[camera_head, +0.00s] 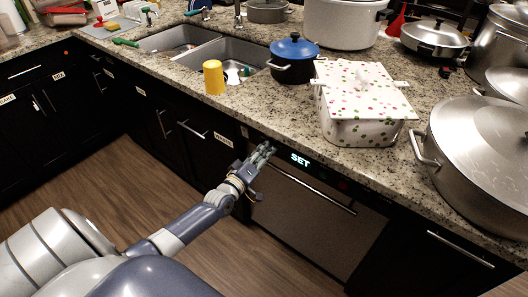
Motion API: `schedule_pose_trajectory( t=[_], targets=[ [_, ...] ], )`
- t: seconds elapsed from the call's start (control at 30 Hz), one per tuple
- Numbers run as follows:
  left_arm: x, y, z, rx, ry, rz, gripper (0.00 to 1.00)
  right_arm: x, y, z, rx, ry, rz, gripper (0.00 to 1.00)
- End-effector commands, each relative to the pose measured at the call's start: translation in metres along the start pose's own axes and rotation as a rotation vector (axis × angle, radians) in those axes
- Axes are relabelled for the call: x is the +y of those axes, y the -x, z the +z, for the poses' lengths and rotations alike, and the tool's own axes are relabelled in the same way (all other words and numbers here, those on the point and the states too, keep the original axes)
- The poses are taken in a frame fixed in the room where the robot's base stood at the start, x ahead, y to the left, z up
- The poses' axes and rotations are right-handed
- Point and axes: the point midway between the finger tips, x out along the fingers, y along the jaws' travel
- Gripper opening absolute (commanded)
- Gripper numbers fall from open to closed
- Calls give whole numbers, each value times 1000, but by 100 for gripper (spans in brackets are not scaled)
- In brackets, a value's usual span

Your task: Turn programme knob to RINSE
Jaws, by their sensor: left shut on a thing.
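The dishwasher (312,222) is built in under the granite counter, with a black control strip along its top. A lit display (300,160) on the strip reads SET. My left gripper (264,151) is at the left end of the strip, left of the display, with its fingers shut on the programme knob. The fingers cover the knob, so its pointer and its marks cannot be read. My right gripper is not in view.
The dishwasher's bar handle (315,192) runs just below the strip, close to my left wrist. The counter edge overhangs above. The floor (165,180) is clear.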

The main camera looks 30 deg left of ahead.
Motion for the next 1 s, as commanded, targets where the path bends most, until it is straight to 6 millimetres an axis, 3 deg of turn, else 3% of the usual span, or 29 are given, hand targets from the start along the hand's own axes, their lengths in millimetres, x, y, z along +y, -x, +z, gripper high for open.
schedule_pose_trajectory(
  t=[0.7,1.0],
  targets=[
    [-1,0,1,33,-540,47,6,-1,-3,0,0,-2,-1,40],
    [-1,0,2,41,-682,60,6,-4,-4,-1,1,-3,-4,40]
  ],
)
